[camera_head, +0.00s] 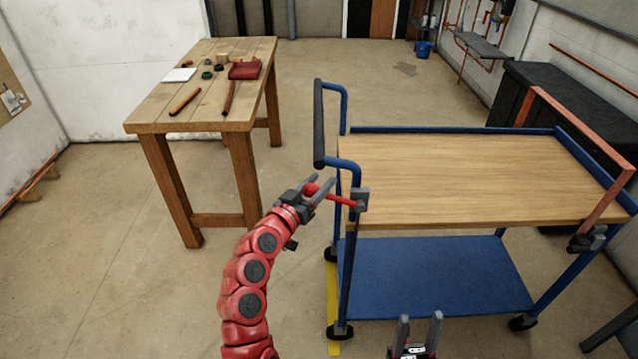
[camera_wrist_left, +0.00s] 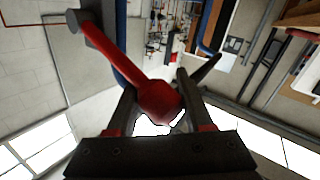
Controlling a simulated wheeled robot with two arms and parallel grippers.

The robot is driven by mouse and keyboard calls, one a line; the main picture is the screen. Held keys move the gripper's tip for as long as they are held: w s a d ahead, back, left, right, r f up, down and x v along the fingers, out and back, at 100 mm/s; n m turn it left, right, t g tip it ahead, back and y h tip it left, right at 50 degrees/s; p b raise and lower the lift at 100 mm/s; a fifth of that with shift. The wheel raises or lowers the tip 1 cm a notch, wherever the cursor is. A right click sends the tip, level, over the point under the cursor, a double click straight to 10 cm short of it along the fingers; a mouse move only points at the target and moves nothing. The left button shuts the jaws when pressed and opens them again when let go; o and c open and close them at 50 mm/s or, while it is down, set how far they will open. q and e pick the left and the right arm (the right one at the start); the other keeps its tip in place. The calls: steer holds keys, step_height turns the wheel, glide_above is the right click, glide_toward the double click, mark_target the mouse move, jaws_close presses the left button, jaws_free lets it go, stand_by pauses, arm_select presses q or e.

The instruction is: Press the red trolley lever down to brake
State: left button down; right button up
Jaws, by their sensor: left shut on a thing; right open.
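The trolley has a blue frame, a wooden top (camera_head: 460,175) and a blue lower shelf (camera_head: 435,272). Its red lever (camera_head: 340,200) sticks out to the left from a grey block (camera_head: 360,199) at the near left corner post, with a round red knob at its free end. My left gripper (camera_head: 317,190) is shut on the knob; the fingers stand on both sides of it. In the left wrist view the red knob (camera_wrist_left: 159,101) sits between the fingertips, and the rod runs to the upper left. My right gripper (camera_head: 419,333) is open and empty in front of the trolley.
A black push handle (camera_head: 318,122) rises just above the lever. A wooden workbench (camera_head: 205,125) with pipes and small items stands at the left. A copper pipe frame (camera_head: 608,200) stands at the trolley's right end.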

arm_select(q)
steer(key=shift+f, duration=0.1)
step_height(320, 180, down, 9)
steer(key=n+t+b, duration=0.6)
steer(key=n+b, duration=0.5)
steer(key=b, duration=1.3)
steer(key=shift+a+f+y, duration=0.15)
steer(key=shift+f+y, duration=0.05)
steer(key=shift+y, duration=0.2)
steer(key=shift+c, duration=1.5)
jaws_free()
steer(key=shift+s, duration=0.1)
steer(key=v, duration=1.7)
